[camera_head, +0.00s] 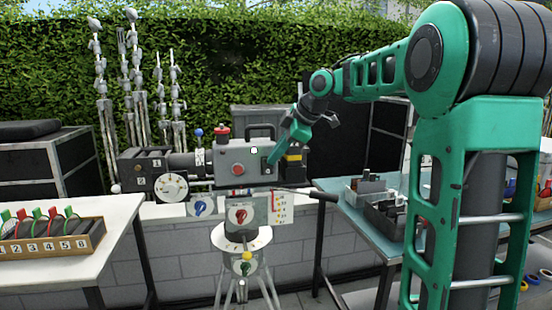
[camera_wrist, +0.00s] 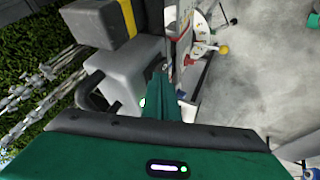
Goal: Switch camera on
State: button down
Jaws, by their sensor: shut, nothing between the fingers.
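The grey film camera (camera_head: 228,160) stands on a tripod (camera_head: 243,285) in the middle of the head view. A red round button (camera_head: 238,169) is on its side, a red knob (camera_head: 222,131) is on top, and a small green-white light (camera_head: 254,150) glows near its upper edge. A dark switch-like plate (camera_head: 266,165) is at the right of that side. My gripper (camera_head: 271,161) is shut and empty, its tips by this plate; I cannot tell whether they touch. In the wrist view my gripper (camera_wrist: 160,72) points along the grey camera body (camera_wrist: 125,75), hiding part of it.
A white table (camera_head: 70,270) at left holds a wooden numbered rack (camera_head: 50,247). A blue-topped table (camera_head: 350,215) at right holds grey bins (camera_head: 385,215). A yellow-banded dark block (camera_head: 293,160) is at the camera's right end. A dark handle bar (camera_head: 305,192) sticks out below it.

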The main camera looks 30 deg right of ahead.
jog(key=shift+r, duration=0.1)
jog(key=shift+r, duration=0.7)
jog(key=a+v, duration=0.1)
jog(key=v, duration=1.1)
jog(key=shift+s, duration=0.4)
jog(key=shift+f, duration=0.15)
